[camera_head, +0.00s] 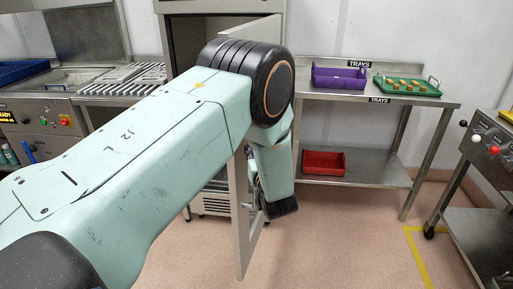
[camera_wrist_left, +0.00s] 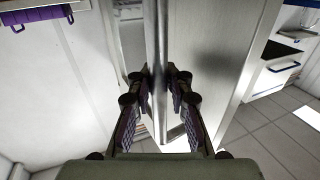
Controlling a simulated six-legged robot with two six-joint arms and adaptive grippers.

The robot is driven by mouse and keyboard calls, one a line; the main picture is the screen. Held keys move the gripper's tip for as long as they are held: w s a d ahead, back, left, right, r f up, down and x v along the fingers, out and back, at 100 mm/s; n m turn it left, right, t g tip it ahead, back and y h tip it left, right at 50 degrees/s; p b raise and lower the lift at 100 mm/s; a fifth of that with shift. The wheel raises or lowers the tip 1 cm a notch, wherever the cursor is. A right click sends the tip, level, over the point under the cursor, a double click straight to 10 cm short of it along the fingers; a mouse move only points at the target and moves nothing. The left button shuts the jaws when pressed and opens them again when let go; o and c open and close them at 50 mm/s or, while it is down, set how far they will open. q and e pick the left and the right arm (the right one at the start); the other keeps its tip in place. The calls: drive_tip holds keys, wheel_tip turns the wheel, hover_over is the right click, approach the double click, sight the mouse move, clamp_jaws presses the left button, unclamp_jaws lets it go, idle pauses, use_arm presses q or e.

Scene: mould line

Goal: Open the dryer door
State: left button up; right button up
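The dryer (camera_head: 220,6) is a grey metal cabinet at the back centre in the head view, largely hidden behind my left arm. Its door (camera_head: 243,235) stands swung open toward me, seen nearly edge-on. The door panel also fills the right middle of the left wrist view (camera_wrist_left: 215,50). A vertical metal bar handle (camera_wrist_left: 158,50) runs along the door. My left gripper (camera_wrist_left: 159,92) has one finger on each side of the bar, close against it, and looks shut on it. In the head view, the fingers are mostly hidden by the wrist. My right gripper is in neither view.
A steel table to the right holds a purple bin (camera_head: 340,78) and a green tray (camera_head: 408,86). A red bin (camera_head: 324,163) is on its lower shelf. A control machine (camera_head: 490,145) stands at far right. The floor (camera_head: 340,235) before the table is clear.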

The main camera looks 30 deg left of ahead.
use_arm(q)
drive_tip(key=o, duration=0.4)
drive_tip(key=shift+s+d+r, duration=0.15)
drive_tip(key=shift+s+r, duration=0.1)
drive_tip(key=shift+s, duration=0.1)
drive_tip(key=shift+o, duration=0.2)
drive_tip(key=v, duration=0.7)
drive_tip(key=shift+w+d+f, duration=0.1)
drive_tip(key=shift+w+f, duration=0.05)
drive_tip(key=shift+w, duration=0.1)
